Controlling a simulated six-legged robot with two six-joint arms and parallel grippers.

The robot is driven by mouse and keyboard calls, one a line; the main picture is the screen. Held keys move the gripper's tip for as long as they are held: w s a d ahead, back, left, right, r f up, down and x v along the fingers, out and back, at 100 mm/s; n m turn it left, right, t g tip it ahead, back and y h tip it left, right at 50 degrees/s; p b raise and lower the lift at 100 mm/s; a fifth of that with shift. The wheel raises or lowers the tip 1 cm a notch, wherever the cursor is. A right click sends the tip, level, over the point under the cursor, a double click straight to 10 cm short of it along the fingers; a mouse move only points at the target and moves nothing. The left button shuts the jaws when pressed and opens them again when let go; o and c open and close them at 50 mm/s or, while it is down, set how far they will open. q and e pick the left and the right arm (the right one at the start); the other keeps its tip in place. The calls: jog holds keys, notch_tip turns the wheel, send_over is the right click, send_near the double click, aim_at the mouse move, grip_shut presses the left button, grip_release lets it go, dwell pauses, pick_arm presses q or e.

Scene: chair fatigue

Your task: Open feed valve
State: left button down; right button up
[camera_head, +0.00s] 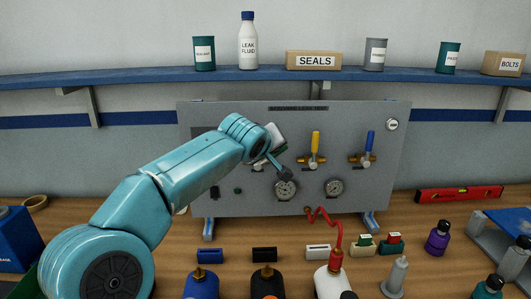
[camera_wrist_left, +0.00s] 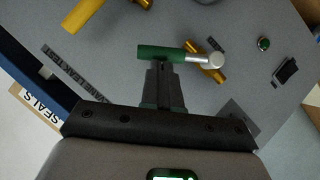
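A grey valve panel (camera_head: 230,203) stands upright on the bench. In the left wrist view a green valve handle (camera_wrist_left: 160,52) with a silver end lies across the picture, and a brass valve part (camera_wrist_left: 217,72) shows beside the silver end. My left gripper (camera_wrist_left: 165,64) has its fingers together with the tips against or just beside the green handle; I cannot tell if they touch. In the head view my left gripper (camera_head: 285,170) reaches over the panel's left valve and mostly hides it. The yellow lever (camera_head: 315,143) and blue lever (camera_head: 370,143) stand upright. My right gripper is not in view.
Two gauges (camera_head: 286,190) (camera_head: 335,187) sit below the valves. A red coiled hose (camera_head: 325,216) runs from the panel to a white bottle (camera_head: 331,281). More bottles and small blocks stand in front. A blue shelf (camera_head: 150,75) with cans and boxes is above.

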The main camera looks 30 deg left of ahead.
pick_arm(q)
jog(key=shift+w+d+f+m+g+y, duration=0.3)
jog(key=shift+d+m+g+y, duration=0.05)
jog(key=shift+d+m, duration=0.1)
jog(key=shift+w+d+f+m+g+y, duration=0.25)
jog(key=shift+d+m+g+y, duration=0.1)
jog(key=shift+d, duration=0.05)
jog(key=shift+w+d+f+m+g+y+p, duration=0.2)
jog(key=shift+d+f+m+g+y+p, duration=0.15)
jog(key=shift+f+m+y, duration=0.25)
jog(key=shift+w+d+f+m+g+y+p, duration=0.15)
jog(key=shift+d+f+m+g+y, duration=0.1)
jog(key=shift+f+m+g+y, duration=0.25)
jog(key=shift+f, duration=0.15)
